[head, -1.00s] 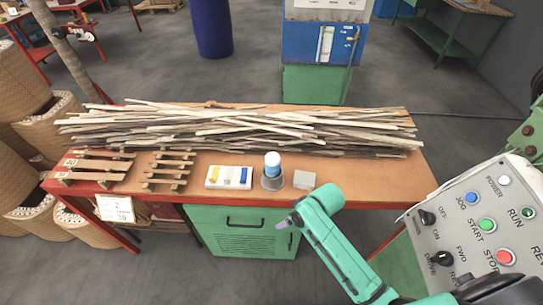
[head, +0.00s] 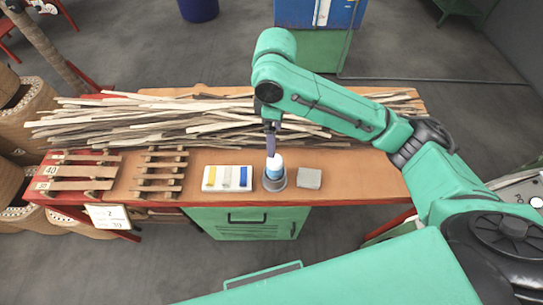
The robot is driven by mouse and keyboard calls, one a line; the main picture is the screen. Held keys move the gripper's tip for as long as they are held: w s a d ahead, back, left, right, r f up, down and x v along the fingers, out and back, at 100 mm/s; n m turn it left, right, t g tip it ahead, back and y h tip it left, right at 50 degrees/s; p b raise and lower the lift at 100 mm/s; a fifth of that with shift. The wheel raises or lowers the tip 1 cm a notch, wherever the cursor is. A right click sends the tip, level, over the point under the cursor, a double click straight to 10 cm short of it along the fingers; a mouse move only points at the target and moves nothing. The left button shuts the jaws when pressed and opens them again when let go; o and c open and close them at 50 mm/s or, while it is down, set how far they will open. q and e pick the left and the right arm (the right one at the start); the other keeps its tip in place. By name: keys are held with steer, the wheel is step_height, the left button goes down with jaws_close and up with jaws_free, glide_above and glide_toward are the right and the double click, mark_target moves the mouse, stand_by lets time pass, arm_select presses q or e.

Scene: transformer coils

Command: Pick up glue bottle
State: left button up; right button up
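The glue bottle (head: 275,173), white on top with a blue band, stands upright in a round grey holder (head: 275,185) near the front edge of the workbench (head: 340,183). My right gripper (head: 271,152) points down directly over the bottle, its tip at or just above the bottle's top. Its fingers show edge-on as one narrow strip, so the gap between them is hidden, and I cannot tell whether they touch the bottle. My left gripper is not in view.
A white tray (head: 206,184) with blue and yellow items lies left of the holder, and a grey block (head: 309,178) sits to its right. Slatted wooden racks (head: 163,170) stand at the left. A long pile of wooden strips (head: 170,118) lies behind.

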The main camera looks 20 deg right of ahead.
mark_target(276, 160)
steer(key=f, duration=0.2)
steer(key=s+f, duration=0.1)
steer(key=f, duration=0.1)
steer(key=f+p, duration=0.1)
steer(key=f, duration=0.2)
steer(key=shift+s, duration=0.35)
steer(key=f, duration=0.2)
steer(key=f+p, duration=0.1)
steer(key=f, duration=0.2)
steer(key=shift+w+d+f+p, duration=0.15)
steer(key=shift+w+f+p, duration=0.15)
steer(key=shift+w+f, duration=0.1)
steer(key=shift+f, duration=0.2)
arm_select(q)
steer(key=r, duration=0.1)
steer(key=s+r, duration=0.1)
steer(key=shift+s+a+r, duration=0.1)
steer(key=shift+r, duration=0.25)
arm_select(e)
jaws_close()
